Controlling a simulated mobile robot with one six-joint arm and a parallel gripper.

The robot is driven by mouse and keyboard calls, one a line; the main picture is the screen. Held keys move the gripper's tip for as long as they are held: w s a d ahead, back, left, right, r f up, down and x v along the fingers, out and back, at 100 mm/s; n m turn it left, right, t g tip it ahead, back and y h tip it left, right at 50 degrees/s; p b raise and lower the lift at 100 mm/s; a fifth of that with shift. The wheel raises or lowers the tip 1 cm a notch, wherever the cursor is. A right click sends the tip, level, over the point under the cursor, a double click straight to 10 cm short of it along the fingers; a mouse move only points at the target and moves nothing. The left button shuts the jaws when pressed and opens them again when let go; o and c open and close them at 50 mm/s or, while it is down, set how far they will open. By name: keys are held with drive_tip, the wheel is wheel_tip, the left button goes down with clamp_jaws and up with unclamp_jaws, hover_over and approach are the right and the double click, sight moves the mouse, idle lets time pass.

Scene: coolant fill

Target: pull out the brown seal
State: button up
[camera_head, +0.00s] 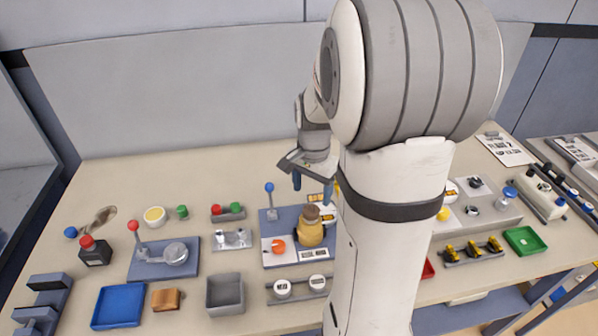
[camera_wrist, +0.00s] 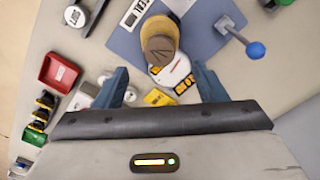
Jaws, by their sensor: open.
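The brown seal (camera_head: 312,212) sits on top of a tan-yellow container (camera_head: 311,234), which stands on a blue-grey base plate (camera_head: 268,219). In the wrist view the brown seal (camera_wrist: 160,48) shows at top centre, over the yellow container (camera_wrist: 160,28). My gripper (camera_head: 313,188) is open and empty above the container, with its two blue fingers spread apart. In the wrist view my gripper (camera_wrist: 162,82) has a finger at each side, and the seal lies beyond the fingertips, apart from them. My arm hides part of the bench to the right of the container.
A blue-knobbed lever (camera_head: 270,200) stands on the same plate, behind and left of the container; it also shows in the wrist view (camera_wrist: 243,40). An orange knob (camera_head: 278,246) is at the container's left. A grey bin (camera_head: 225,294) and blue tray (camera_head: 118,305) lie front left.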

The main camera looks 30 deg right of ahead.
sight(311, 209)
wheel_tip(311, 209, down, 8)
drive_tip(key=shift+r+p, duration=0.2)
drive_tip(key=shift+p, duration=0.2)
drive_tip(key=shift+c, duration=0.3)
drive_tip(key=c, duration=0.9)
drive_tip(key=o, duration=0.4)
drive_tip(key=shift+c, duration=0.2)
drive_tip(key=c, duration=0.3)
drive_tip(key=shift+r, duration=0.1)
drive_tip(key=shift+r+p, duration=0.3)
drive_tip(key=shift+r, duration=0.05)
drive_tip(key=shift+r+p, duration=1.4)
drive_tip(key=shift+r, duration=0.7)
